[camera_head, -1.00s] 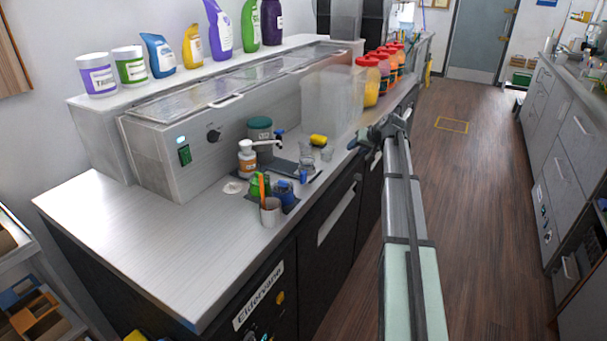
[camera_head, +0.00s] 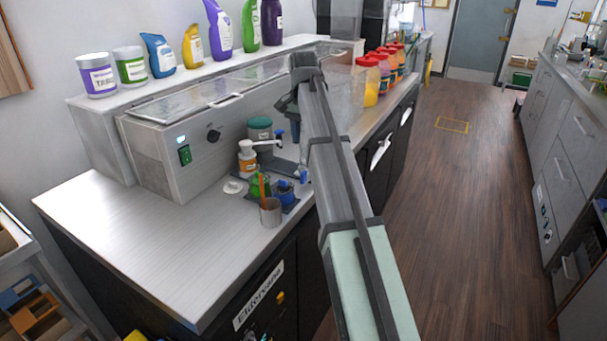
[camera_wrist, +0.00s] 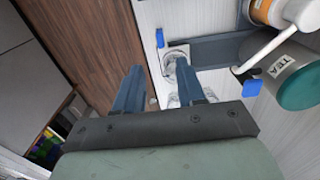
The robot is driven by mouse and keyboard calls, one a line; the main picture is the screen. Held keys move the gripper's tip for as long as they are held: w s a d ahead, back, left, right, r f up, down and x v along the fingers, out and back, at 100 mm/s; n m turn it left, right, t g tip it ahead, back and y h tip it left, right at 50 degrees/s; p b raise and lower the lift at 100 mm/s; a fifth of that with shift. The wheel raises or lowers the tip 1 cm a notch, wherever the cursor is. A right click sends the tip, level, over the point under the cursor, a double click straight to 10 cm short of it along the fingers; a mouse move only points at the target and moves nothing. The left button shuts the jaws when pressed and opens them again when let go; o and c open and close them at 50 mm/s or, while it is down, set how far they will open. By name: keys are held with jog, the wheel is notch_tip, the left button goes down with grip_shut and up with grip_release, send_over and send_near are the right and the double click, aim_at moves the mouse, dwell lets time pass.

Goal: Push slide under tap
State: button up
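The slide is a dark grey flat strip (camera_wrist: 212,51) on the counter in the wrist view. A small clear cup (camera_wrist: 174,58) appears at its left end. Contact cannot be told. In the head view, my arm hides part of the slide and the clear cups.
A white pump bottle (camera_head: 247,164) stands by the canister. A metal cup (camera_head: 270,213) and a blue pot (camera_head: 284,192) stand near the front edge. Several red-lidded jars (camera_head: 384,68) are farther back. The counter's left part (camera_head: 140,230) is clear.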

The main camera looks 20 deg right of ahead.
aim_at(303, 172)
notch_tip(303, 172, down, 13)
jog(key=shift+r, duration=0.15)
dwell(0.4)
grip_shut()
dwell(0.3)
